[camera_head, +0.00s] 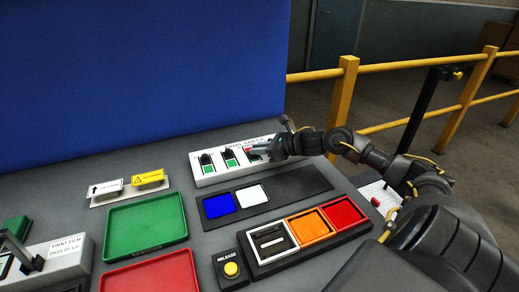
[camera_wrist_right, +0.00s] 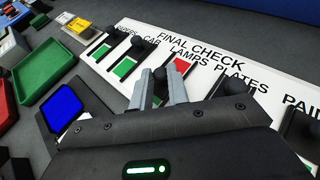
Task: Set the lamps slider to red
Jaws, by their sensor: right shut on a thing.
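The white final check panel (camera_head: 205,180) stands at the back of the table with a row of black slider knobs. It also fills the right wrist view (camera_wrist_right: 215,62). My right gripper (camera_head: 258,151) is on the third slider from the left, by the lamps label. In the right wrist view its two grey fingers (camera_wrist_right: 162,88) are shut on the lamps knob (camera_wrist_right: 160,74), which they partly hide. A red patch (camera_wrist_right: 182,66) shows in that slot beside the fingers. The two sliders to the left show green windows (camera_wrist_right: 125,67). My left gripper is out of view.
A dark tray with blue (camera_head: 218,206) and white (camera_head: 251,195) tiles lies in front of the panel. Nearer is a tray with orange (camera_head: 309,228) and red (camera_head: 342,213) squares, and a yellow release button (camera_head: 231,269). Green (camera_head: 147,226) and red (camera_head: 150,275) trays lie left.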

